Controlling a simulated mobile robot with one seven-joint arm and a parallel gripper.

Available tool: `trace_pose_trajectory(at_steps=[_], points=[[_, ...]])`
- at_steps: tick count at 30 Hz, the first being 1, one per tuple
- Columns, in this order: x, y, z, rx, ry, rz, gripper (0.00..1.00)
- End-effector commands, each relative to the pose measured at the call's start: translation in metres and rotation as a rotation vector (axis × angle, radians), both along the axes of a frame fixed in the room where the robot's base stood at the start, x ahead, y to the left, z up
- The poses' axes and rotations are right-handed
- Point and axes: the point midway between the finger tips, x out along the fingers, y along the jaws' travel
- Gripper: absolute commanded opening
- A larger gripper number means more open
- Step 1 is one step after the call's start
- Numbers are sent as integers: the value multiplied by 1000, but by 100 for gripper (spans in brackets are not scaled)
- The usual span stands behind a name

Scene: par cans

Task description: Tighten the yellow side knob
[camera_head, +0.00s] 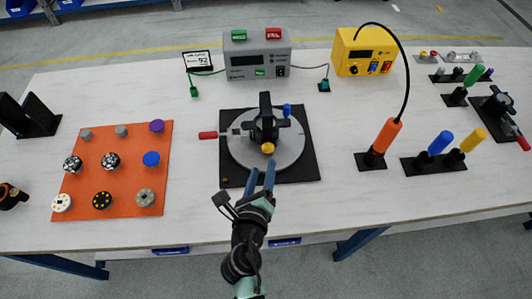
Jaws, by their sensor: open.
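The yellow side knob (267,147) sits on the near side of a black fixture (263,125). The fixture stands on a round grey plate (241,153) on a black square base (301,165). A blue knob (287,109) is at the fixture's far right, and a red-handled tool (208,135) lies out to the left. My gripper (261,169) reaches in from the near table edge. Its two blue fingers are apart, with their tips just short of the yellow knob and nothing visible between them. Whether a tip touches the knob cannot be told.
An orange mat (130,175) with several knobs lies at left. A grey box (257,55) and a yellow box (364,52) stand behind the fixture. An orange-handled tool (385,136) stands upright at right, with a cable. White table surface is clear between them.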

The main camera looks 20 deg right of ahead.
Motion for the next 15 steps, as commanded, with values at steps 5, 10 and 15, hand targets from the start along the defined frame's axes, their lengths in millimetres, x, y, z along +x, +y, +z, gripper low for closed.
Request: trace_pose_trajectory(at_steps=[5,10,15], points=[[29,-18,-11,0,-1,-2,52],[46,-27,-17,0,-1,-1,52],[53,-32,-20,0,0,-1,52]])
